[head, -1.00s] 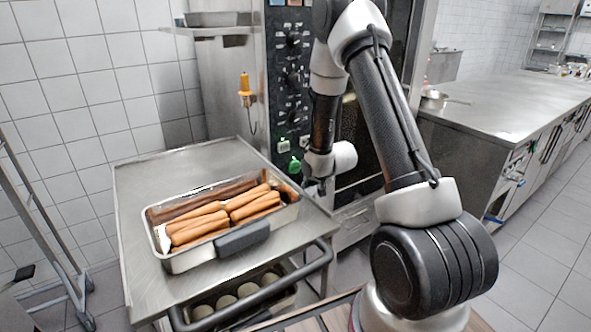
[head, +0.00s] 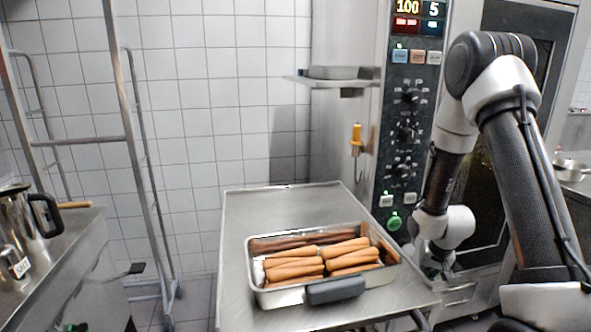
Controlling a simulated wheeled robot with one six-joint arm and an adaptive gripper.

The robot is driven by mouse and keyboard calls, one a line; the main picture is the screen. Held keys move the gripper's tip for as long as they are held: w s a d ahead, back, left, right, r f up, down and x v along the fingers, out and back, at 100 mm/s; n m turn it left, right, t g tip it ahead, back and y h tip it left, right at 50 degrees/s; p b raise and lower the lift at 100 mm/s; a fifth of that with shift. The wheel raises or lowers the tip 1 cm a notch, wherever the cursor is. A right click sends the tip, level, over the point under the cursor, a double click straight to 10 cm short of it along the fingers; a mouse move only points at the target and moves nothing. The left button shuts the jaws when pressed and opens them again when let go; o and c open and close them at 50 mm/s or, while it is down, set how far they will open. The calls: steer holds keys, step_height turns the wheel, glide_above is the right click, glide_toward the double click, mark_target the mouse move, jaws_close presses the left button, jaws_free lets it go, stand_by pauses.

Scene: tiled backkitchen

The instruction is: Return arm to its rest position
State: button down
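My arm stands at the right of the head view, folded, with its elbow high and its forearm hanging down in front of the oven. My gripper (head: 433,262) hangs at the lower end of the arm, just right of the metal tray. It is small and partly hidden by the wrist, so I cannot tell whether its fingers are open or shut. Nothing is clearly seen held in it.
A metal tray (head: 258,292) of sausages (head: 349,257) with a dark grip sits on a steel cart (head: 237,237). The oven control panel (head: 404,130) is behind. A rack (head: 139,160) and a counter with a steel jug (head: 20,215) stand left.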

steer(key=s+a+r+n, duration=0.1)
steer(key=s+r, duration=0.7)
steer(key=r, duration=0.3)
steer(key=s+a+r+n, duration=0.1)
steer(key=s+r, duration=0.8)
steer(key=r, duration=0.3)
steer(key=s+a+r+n+t, duration=0.1)
steer(key=s+r, duration=0.8)
steer(key=r, duration=0.3)
steer(key=shift+a+n, duration=0.3)
